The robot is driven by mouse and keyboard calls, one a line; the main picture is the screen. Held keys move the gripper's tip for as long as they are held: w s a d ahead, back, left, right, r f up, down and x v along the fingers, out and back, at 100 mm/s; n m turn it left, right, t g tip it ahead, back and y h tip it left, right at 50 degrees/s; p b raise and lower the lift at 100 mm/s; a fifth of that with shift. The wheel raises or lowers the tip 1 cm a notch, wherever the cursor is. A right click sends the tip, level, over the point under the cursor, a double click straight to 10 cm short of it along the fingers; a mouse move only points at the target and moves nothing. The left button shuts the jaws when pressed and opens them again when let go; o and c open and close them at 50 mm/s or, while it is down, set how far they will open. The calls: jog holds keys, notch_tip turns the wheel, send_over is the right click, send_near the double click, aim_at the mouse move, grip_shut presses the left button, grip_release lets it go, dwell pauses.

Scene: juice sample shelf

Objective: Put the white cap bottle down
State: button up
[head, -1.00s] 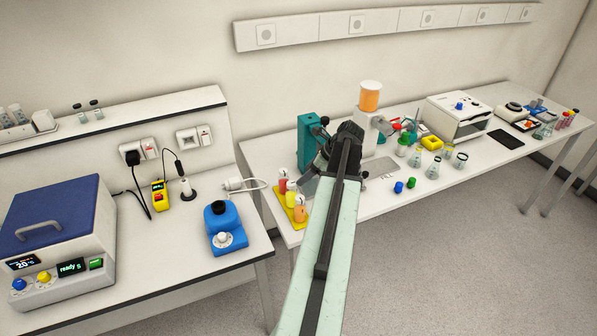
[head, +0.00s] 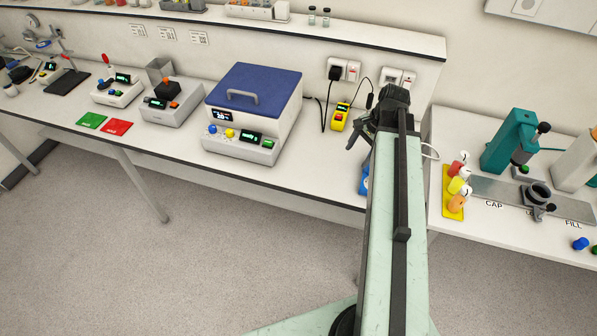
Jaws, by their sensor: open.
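My gripper (head: 372,128) is in front of the bench beside the blue-lidded machine, at the top end of my pale green arm. It is open, and I see nothing between its jaws, though my arm hides part of it. I cannot pick out a white cap bottle for certain. Small red, yellow and orange items with white parts stand on a yellow tray (head: 447,181) on the right bench. Two small dark-capped vials (head: 318,18) stand on the upper shelf.
The blue-lidded machine (head: 252,110) stands left of my gripper, with a yellow meter (head: 340,117) close by. A blue device (head: 364,180) is mostly hidden behind my arm. A teal press (head: 510,140) stands right. Green (head: 91,120) and red (head: 117,127) mats lie left.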

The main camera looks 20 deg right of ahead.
jog(key=a+n+g+h, duration=0.2)
jog(key=a+n, duration=1.2)
jog(key=a, duration=1.1)
notch_tip(320, 180, down, 9)
jog(key=b, duration=0.8)
jog(key=shift+d, duration=0.2)
jog(key=shift+s+r, duration=0.1)
